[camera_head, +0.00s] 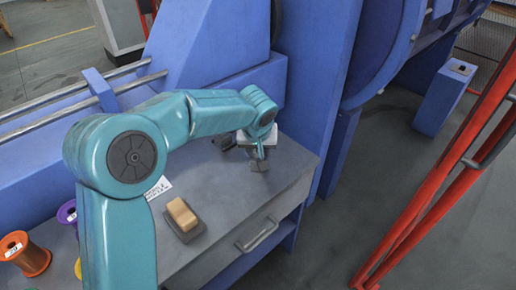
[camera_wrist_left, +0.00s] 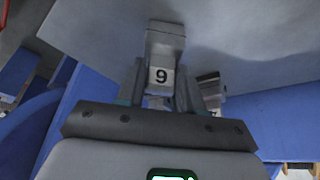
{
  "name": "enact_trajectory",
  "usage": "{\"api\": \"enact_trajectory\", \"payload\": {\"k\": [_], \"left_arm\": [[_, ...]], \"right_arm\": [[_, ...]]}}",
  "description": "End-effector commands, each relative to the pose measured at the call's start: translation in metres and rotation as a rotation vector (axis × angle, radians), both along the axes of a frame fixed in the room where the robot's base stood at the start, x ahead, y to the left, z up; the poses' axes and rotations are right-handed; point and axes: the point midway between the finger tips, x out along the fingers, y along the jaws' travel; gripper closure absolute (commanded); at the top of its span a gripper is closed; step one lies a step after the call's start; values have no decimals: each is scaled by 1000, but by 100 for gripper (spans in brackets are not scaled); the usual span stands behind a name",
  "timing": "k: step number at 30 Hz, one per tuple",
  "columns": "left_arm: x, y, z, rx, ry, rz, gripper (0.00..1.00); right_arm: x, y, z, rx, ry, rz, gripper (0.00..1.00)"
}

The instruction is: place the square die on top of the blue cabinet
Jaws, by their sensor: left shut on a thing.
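My left gripper (camera_head: 258,155) is over the far right part of a grey bench top (camera_head: 225,205). In the left wrist view its fingers (camera_wrist_left: 160,92) are closed on a grey metal block marked 9 (camera_wrist_left: 165,45), which seems to be the square die. In the head view the die (camera_head: 259,165) shows small and dark below the fingers; I cannot tell whether it touches the bench. A blue box-shaped cabinet (camera_head: 440,102) stands apart at the right, with a small dark-and-light item (camera_head: 461,69) on its top. My right gripper is not in view.
A tan block on a dark base (camera_head: 182,215), a white label card (camera_head: 158,188) and an orange spool (camera_head: 25,254) are on the bench. Large blue machinery (camera_head: 330,70) rises behind. Red slanted bars (camera_head: 440,190) stand at the right. Open grey floor lies between bench and bars.

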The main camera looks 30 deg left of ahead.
Motion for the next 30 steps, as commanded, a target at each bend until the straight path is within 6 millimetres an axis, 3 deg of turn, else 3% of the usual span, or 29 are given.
{"api": "enact_trajectory", "payload": {"k": [1,3,15,30], "left_arm": [[0,0,-2,0,0,0,61],[0,0,-1,0,0,0,39],[-1,-1,8,0,-1,0,39],[-37,-18,103,-1,-3,-1,39]], "right_arm": [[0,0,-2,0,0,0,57],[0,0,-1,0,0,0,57],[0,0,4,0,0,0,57],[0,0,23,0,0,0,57]]}}
